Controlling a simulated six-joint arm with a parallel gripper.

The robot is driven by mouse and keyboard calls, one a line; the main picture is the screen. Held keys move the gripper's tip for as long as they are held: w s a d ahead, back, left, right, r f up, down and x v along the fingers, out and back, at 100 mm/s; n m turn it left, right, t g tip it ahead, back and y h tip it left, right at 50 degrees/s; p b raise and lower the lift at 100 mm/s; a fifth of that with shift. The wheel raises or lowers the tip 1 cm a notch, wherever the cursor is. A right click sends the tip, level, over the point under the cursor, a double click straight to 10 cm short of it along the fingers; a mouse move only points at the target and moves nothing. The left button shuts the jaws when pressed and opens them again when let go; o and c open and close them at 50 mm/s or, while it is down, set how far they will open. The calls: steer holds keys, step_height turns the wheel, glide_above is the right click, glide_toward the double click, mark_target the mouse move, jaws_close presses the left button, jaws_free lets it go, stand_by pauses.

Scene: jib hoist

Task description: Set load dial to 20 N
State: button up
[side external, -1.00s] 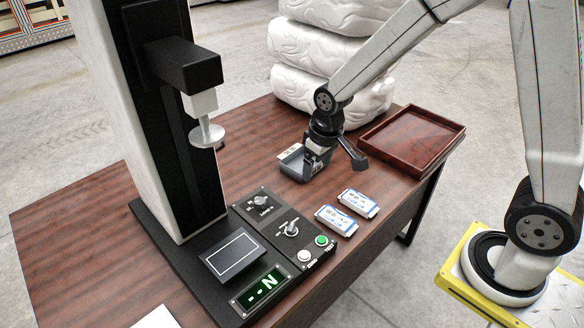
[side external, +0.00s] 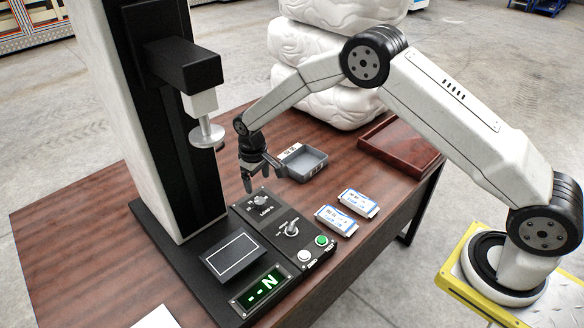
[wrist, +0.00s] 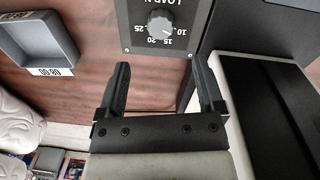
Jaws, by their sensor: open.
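The load dial (side external: 262,200) is a grey knob at the far end of the black control panel (side external: 272,226). In the wrist view the dial (wrist: 160,22) sits at the top, with upside-down marks 10, 15, 20 and 25 around it. Its pointer seems to face the 10 to 15 side, but it is too small to read surely. My gripper (side external: 264,179) is open and empty, pointing down just above and beyond the dial. In the wrist view my gripper (wrist: 158,64) has its fingers apart, with the dial ahead of the gap and not between them.
A second knob (side external: 291,229), white and green buttons (side external: 313,248) and a lit display (side external: 262,287) share the base. The press head (side external: 207,135) overhangs at left. A grey bin (side external: 303,162), two blue-white packets (side external: 348,211) and a red-brown tray (side external: 402,145) are nearby.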

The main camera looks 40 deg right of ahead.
mark_target(259, 201)
steer(key=shift+w+a+f, duration=0.1)
steer(key=shift+w+f, duration=0.05)
steer(key=shift+f, duration=0.05)
steer(key=shift+f, duration=0.1)
steer(key=shift+d+f, duration=0.15)
steer(key=shift+f, duration=1.75)
steer(key=shift+d+f, duration=0.1)
steer(key=shift+f, duration=1.8)
steer(key=shift+c, duration=0.2)
jaws_close()
